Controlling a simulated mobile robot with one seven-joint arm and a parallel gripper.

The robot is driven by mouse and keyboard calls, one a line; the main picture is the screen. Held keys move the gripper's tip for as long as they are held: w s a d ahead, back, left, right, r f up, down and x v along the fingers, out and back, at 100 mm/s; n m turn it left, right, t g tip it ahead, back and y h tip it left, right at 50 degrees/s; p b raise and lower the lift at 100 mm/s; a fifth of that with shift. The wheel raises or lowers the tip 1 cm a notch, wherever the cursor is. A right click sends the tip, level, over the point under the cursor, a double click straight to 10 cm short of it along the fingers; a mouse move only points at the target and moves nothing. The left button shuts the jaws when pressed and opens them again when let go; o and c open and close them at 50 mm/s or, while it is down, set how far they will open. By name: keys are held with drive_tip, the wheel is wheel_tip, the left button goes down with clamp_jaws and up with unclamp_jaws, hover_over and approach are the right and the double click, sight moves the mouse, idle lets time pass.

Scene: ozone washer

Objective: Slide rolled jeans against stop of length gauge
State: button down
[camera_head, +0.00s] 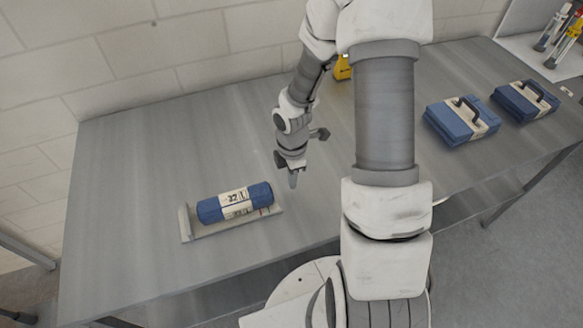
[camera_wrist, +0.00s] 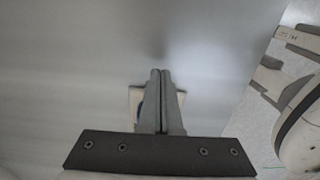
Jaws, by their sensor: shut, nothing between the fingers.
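The rolled jeans (camera_head: 210,209), a blue roll with a pale printed band, lie on the length gauge (camera_head: 217,231), a light tray with an upright stop at its left end. A small gap seems to show between the roll's left end and the stop; I cannot tell for sure. My gripper (camera_head: 293,182) is shut and empty, to the right of the roll and apart from it. In the wrist view my shut fingers (camera_wrist: 160,75) hide most of the roll (camera_wrist: 139,108) and the gauge (camera_wrist: 134,97).
Folded blue jeans with pale bands and dark handles, one bundle (camera_head: 451,127) and another (camera_head: 513,105), lie at the right of the metal table (camera_head: 130,150). A yellow object (camera_head: 343,68) stands behind my arm. The table left of the gripper and behind the gauge is clear.

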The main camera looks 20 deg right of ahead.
wheel_tip(320, 180, down, 2)
drive_tip(key=shift+f, duration=0.1)
drive_tip(key=shift+a+r, duration=0.2)
drive_tip(key=shift+a, duration=0.45)
drive_tip(key=shift+a+r, duration=0.15)
drive_tip(key=shift+a, duration=0.45)
drive_tip(key=shift+a+p, duration=0.3)
drive_tip(key=shift+a, duration=0.45)
drive_tip(key=shift+a, duration=0.1)
